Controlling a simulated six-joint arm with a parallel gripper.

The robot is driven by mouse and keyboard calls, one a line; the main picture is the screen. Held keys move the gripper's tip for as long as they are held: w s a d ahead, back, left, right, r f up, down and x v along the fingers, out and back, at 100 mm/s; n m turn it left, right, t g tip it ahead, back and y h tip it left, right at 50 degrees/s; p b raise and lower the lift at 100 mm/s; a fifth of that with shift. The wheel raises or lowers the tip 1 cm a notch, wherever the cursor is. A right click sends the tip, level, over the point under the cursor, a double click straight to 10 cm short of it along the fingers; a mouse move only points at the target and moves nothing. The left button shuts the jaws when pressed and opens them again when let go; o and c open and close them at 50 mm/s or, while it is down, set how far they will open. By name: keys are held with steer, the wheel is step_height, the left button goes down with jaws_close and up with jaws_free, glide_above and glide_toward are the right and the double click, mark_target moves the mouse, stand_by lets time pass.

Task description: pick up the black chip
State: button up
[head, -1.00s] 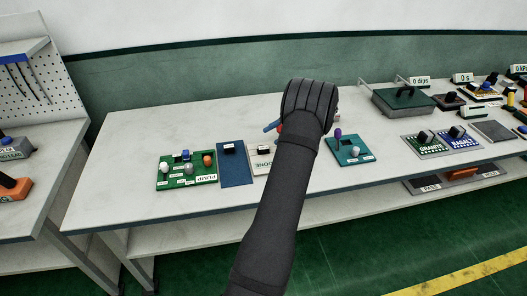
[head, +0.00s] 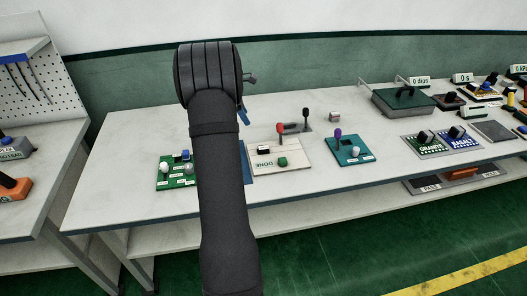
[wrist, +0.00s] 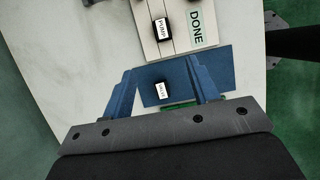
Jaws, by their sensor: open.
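Two black chips with white labels show in the wrist view. One black chip (wrist: 160,90) lies on the blue mat (wrist: 216,66), between and below my finger tips in the picture. The other black chip (wrist: 163,29) sits on the pale DONE board (wrist: 203,28); it also shows in the head view (head: 264,150). I cannot tell which one the task means. My gripper (wrist: 162,72) is open, its blue fingers either side of the mat chip, with nothing held. In the head view my arm hides the mat chip and most of the mat.
The green PUMP board (head: 175,176) is partly behind my arm on the left. The DONE board (head: 290,158) carries a red-topped lever (head: 280,128) and green knob. A teal board (head: 350,151) with a purple-topped lever stands to the right.

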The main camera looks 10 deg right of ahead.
mark_target(263, 148)
steer(key=x, duration=1.7)
steer(key=shift+s, duration=0.25)
jaws_close()
